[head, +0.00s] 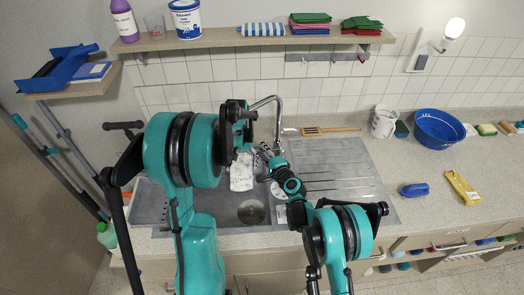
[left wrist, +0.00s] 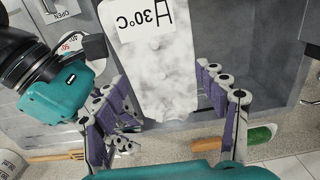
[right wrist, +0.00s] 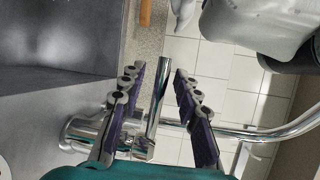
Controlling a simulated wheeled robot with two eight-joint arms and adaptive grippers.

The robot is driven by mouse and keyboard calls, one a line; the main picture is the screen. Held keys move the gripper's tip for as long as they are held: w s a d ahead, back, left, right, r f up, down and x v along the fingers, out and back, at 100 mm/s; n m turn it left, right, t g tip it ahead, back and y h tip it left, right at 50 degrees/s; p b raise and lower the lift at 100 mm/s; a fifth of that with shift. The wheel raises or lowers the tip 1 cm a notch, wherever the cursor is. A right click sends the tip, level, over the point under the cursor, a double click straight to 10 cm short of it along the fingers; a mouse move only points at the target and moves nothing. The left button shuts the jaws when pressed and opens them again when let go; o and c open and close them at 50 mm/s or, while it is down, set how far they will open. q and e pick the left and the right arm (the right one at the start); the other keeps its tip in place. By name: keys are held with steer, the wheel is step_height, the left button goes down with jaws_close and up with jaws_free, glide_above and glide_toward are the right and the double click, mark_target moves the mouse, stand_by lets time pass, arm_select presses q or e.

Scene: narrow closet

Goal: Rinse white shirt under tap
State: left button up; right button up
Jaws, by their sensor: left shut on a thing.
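The white shirt (head: 242,174) hangs over the grey sink (head: 215,212), below my left gripper (head: 241,150). In the left wrist view the shirt (left wrist: 158,75) shows as a white, grey-mottled piece marked "30°C", between the fingers of my left gripper (left wrist: 164,80), which is shut on it. The chrome tap (head: 268,101) arches up behind the sink. My right gripper (head: 263,152) is beside the tap base. In the right wrist view its fingers (right wrist: 156,76) are apart, on either side of the tap's chrome lever (right wrist: 153,100); contact is unclear. No water stream is discernible.
A ribbed drainboard (head: 345,180) lies right of the basin. A white jug (head: 384,122), blue bowl (head: 438,130), blue brush (head: 414,190) and yellow packet (head: 462,187) stand further right. A shelf (head: 225,42) with folded cloths hangs above. A wooden brush (head: 325,130) lies behind the sink.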

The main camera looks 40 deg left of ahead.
jaws_close()
steer(key=shift+w+d+r+m+y, duration=0.15)
steer(key=shift+r+m+y, duration=0.15)
steer(key=shift+r+m, duration=0.25)
steer(key=shift+f, duration=0.1)
jaws_free()
